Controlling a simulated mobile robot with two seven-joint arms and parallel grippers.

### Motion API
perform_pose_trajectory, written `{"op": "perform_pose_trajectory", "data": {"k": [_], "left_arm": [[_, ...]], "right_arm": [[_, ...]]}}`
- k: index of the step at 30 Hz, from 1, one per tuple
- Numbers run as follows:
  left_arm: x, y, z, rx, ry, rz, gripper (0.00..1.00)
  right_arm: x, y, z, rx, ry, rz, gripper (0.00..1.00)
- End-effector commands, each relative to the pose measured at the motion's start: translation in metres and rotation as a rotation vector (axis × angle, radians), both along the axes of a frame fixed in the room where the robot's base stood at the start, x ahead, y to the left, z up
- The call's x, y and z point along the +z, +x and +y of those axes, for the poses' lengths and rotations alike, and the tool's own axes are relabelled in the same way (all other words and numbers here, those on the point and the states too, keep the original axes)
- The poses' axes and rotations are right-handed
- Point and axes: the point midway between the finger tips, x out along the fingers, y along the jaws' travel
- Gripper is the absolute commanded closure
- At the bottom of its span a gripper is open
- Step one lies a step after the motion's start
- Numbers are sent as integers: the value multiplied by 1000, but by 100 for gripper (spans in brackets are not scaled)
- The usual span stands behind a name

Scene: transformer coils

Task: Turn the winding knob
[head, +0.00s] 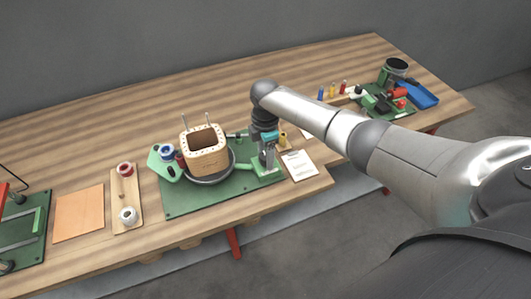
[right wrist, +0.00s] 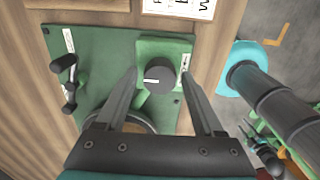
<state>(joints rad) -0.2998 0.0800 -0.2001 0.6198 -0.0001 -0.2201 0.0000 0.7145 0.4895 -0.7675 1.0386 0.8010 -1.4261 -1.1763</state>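The winding knob (right wrist: 160,78) is a dark round knob with a white pointer line, on a green housing (right wrist: 150,45) of the green baseplate (right wrist: 105,40). The baseplate also shows in the head view (head: 188,202), with a wooden coil former (head: 205,158) on a dark round turntable. My right gripper (right wrist: 159,73) is open and points down at the knob, one finger on each side. Gaps show between the fingers and the knob. In the head view my right gripper (head: 267,158) is over the right end of the baseplate and hides the knob. My left gripper is not in view.
A crank with black handles (right wrist: 66,82) stands on the baseplate. A clipboard (head: 299,164) lies right of it. A board with spools (head: 126,200) and an orange sheet (head: 79,213) lie left. A blue tray (head: 417,95) is far right. The table's back is clear.

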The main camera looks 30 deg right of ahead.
Motion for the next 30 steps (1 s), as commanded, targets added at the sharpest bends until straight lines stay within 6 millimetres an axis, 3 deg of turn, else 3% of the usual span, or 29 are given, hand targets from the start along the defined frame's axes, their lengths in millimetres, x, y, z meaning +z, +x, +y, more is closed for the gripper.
{"op": "perform_pose_trajectory", "data": {"k": [2, 18, 30], "left_arm": [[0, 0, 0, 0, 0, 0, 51], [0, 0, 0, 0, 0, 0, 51], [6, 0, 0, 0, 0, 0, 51]], "right_arm": [[0, 0, 0, 0, 0, 0, 40], [1, 0, 0, -1, 0, 0, 100], [2, 0, 0, -61, -1, 1, 100]]}}
